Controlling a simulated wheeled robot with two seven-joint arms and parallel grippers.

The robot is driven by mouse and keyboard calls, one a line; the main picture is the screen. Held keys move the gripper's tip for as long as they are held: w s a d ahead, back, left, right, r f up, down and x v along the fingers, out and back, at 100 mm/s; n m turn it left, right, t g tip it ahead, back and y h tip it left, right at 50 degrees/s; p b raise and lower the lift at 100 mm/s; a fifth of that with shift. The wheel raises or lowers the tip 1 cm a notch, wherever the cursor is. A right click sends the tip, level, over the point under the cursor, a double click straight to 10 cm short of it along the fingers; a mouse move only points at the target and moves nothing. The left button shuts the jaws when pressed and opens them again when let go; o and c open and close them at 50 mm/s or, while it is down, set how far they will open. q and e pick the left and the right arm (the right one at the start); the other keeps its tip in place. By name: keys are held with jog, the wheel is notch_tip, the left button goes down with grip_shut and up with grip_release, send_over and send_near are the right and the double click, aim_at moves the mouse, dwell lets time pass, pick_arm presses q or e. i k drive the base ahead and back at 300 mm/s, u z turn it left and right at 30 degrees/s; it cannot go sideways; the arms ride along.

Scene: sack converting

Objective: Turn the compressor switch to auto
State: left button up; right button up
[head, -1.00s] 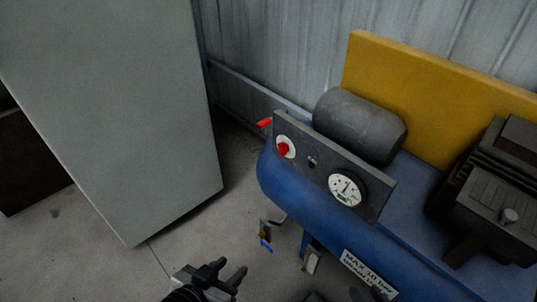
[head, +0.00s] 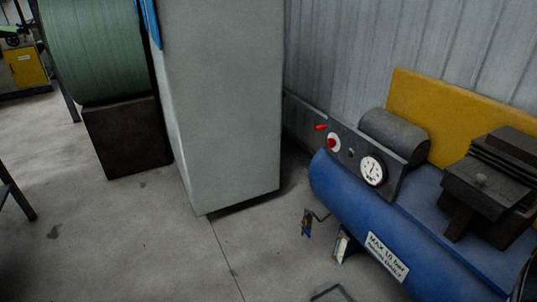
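The blue compressor (head: 358,205) stands at the right of the head view, against the corrugated wall. Its dark control panel (head: 350,160) carries a red switch (head: 332,143) on a white round plate at the left end. A white pressure gauge (head: 372,170) sits at the panel's right end. A small red lever (head: 321,127) sticks out beyond the panel's upper left. I cannot read the switch's setting at this size. Neither of my grippers can be made out in this view, and nothing touches the switch.
A tall grey cabinet (head: 222,100) stands left of the compressor, with a narrow gap between. A large green roll (head: 95,50) rests above a dark brown block (head: 127,138) farther left. A yellow board (head: 440,100) stands behind the compressor.

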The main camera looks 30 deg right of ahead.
aim_at(331, 143)
jog(key=u, duration=0.4)
jog(key=i, duration=1.4)
jog(key=z, duration=0.7)
jog(key=i, duration=1.2)
jog(key=z, duration=1.45)
jog(key=i, duration=0.3)
jog(key=z, duration=0.3)
